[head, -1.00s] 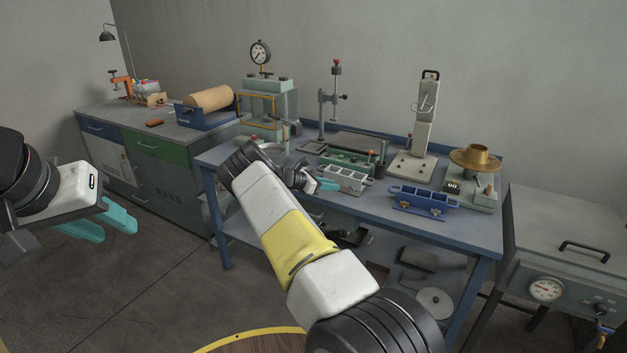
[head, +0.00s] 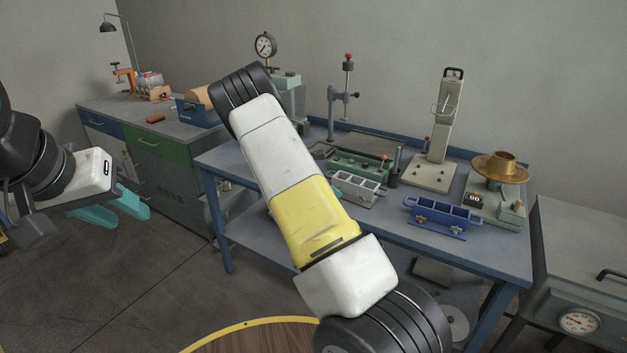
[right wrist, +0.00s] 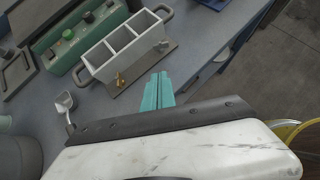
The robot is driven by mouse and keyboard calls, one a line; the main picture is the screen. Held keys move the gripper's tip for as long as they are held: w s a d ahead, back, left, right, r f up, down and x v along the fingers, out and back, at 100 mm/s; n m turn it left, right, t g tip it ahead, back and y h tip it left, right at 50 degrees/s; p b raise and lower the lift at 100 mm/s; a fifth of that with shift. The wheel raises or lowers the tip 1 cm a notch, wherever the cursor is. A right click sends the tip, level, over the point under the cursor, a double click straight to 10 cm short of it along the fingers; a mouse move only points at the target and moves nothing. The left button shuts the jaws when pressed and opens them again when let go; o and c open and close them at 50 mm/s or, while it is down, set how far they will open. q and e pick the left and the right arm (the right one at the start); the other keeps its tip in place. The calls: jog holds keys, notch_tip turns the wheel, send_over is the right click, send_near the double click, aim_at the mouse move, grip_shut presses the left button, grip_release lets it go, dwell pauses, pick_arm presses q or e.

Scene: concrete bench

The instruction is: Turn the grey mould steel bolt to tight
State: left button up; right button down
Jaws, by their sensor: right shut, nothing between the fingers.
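The grey mould (head: 358,186) is an open three-compartment block on the blue bench; it also shows in the right wrist view (right wrist: 122,50). A brass bolt (right wrist: 120,80) and a grey bolt, apparently the steel one (right wrist: 164,46), sit along its front base plate. How tight either is, I cannot tell. My right gripper (right wrist: 157,78) is shut and empty, its teal fingertips close to the plate between the two bolts; contact is unclear. In the head view my right forearm mostly hides it. My left gripper (head: 130,222) is open and empty, away to the left.
A green unit (head: 362,165) lies behind the grey mould. A press stand (head: 435,150) and a brass funnel piece (head: 499,168) are further back. The bench's front edge is clear.

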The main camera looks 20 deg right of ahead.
aim_at(360, 199)
jog(key=x, duration=0.5)
jog(key=shift+d+f, duration=0.15)
jog(key=shift+d, duration=0.15)
jog(key=shift+w+d, duration=0.15)
jog(key=shift+d, duration=1)
jog(key=shift+w+d, duration=0.1)
jog(key=shift+d, duration=0.45)
